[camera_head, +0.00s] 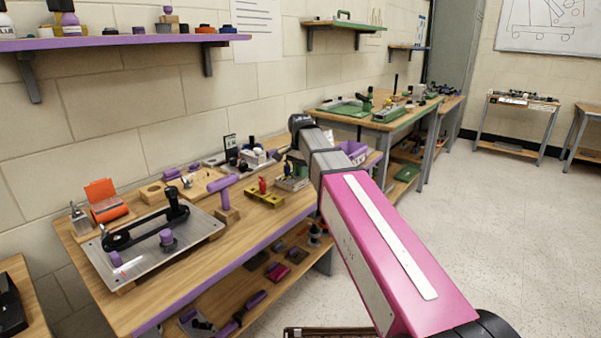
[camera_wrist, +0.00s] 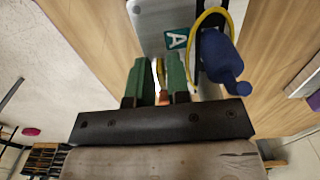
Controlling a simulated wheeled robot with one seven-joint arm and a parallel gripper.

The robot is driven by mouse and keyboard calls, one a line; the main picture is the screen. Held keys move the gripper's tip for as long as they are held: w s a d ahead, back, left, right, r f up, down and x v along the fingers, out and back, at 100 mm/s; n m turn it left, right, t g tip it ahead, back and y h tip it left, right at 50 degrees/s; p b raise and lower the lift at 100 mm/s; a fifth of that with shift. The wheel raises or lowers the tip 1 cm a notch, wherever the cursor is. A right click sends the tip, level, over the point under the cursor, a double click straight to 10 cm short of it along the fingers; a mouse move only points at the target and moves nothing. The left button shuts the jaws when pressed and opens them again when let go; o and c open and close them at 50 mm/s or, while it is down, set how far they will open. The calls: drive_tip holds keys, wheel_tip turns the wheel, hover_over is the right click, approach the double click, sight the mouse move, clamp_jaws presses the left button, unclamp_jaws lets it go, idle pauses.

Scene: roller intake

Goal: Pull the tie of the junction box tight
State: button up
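In the wrist view, a grey metal face with a green label marked A (camera_wrist: 176,39) shows beyond my fingers; I take it for the junction box (camera_wrist: 152,18). A yellow loop (camera_wrist: 203,20), which looks like the tie, curves around a dark strip beside a blue rounded piece (camera_wrist: 216,55). My gripper (camera_wrist: 160,78) has two green fingers close together. A yellow strip with an orange end (camera_wrist: 164,98) sits in the narrow gap between them, and the fingers appear shut on it. In the head view my gripper and the box are hidden behind my pink arm.
A wooden bench (camera_head: 150,295) on the left carries a metal plate with a black handle (camera_head: 150,228), an orange box (camera_head: 105,203) and small tools. Green-edged benches (camera_head: 372,122) stand further back. The floor (camera_head: 500,220) to the right is clear.

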clamp_jaws()
drive_tip(key=shift+s+d, duration=1.1)
drive_tip(key=shift+d, duration=0.3)
drive_tip(key=shift+o, duration=2.2)
unclamp_jaws()
wheel_tip(320, 180, up, 11)
drive_tip(key=shift+f, duration=0.1)
